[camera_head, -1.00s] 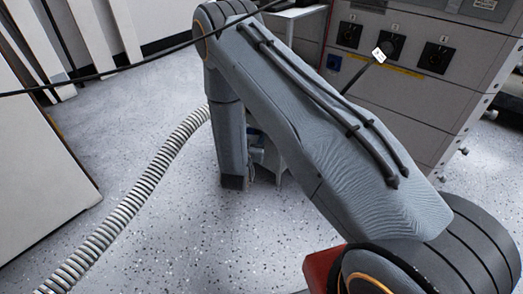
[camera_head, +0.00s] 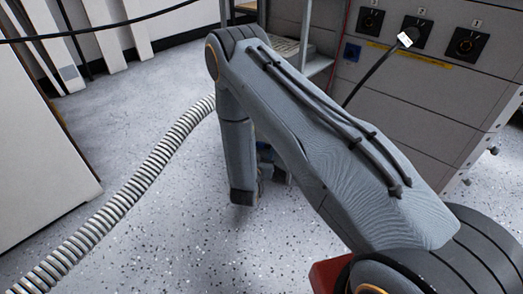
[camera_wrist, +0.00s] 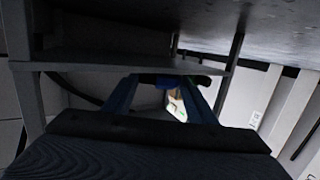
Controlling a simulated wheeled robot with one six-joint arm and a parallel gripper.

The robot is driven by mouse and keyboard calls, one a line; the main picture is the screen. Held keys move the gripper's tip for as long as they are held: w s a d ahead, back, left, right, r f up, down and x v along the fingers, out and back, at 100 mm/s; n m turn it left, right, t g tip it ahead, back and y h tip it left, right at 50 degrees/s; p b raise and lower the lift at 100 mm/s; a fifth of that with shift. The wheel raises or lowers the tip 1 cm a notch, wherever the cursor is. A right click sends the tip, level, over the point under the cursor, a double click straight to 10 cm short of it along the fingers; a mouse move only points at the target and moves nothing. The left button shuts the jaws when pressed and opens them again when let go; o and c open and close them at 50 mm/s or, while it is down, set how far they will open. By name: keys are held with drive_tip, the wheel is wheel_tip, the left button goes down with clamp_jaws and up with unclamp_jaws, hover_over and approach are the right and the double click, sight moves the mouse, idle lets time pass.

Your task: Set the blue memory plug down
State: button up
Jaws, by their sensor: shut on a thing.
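The blue memory plug (camera_wrist: 172,81) is a small blue piece with a dark end, between my fingertips in the wrist view. My gripper (camera_wrist: 162,88) is shut on it, its two blue fingers reaching forward in shadow. In the head view my forearm hides most of the gripper, and a small blue patch (camera_head: 265,152) shows beside my wrist. The plug's exact shape is too dark to tell.
A metal shelf (camera_wrist: 110,62) with upright posts stands close ahead in the wrist view. A grey panel cabinet (camera_head: 440,100) with black sockets and a plugged cable is at the right. A ribbed hose (camera_head: 130,190) crosses the speckled floor, which is otherwise open at centre.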

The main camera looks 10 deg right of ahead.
drive_tip(key=o, duration=1.2)
drive_tip(key=shift+f, duration=0.15)
drive_tip(key=shift+s+a+r, duration=0.1)
drive_tip(key=shift+s+r, duration=0.1)
drive_tip(key=shift+r, duration=0.05)
drive_tip(key=shift+p+v, duration=3.1)
drive_tip(key=shift+v, duration=2.7)
drive_tip(key=shift+w+f, duration=0.1)
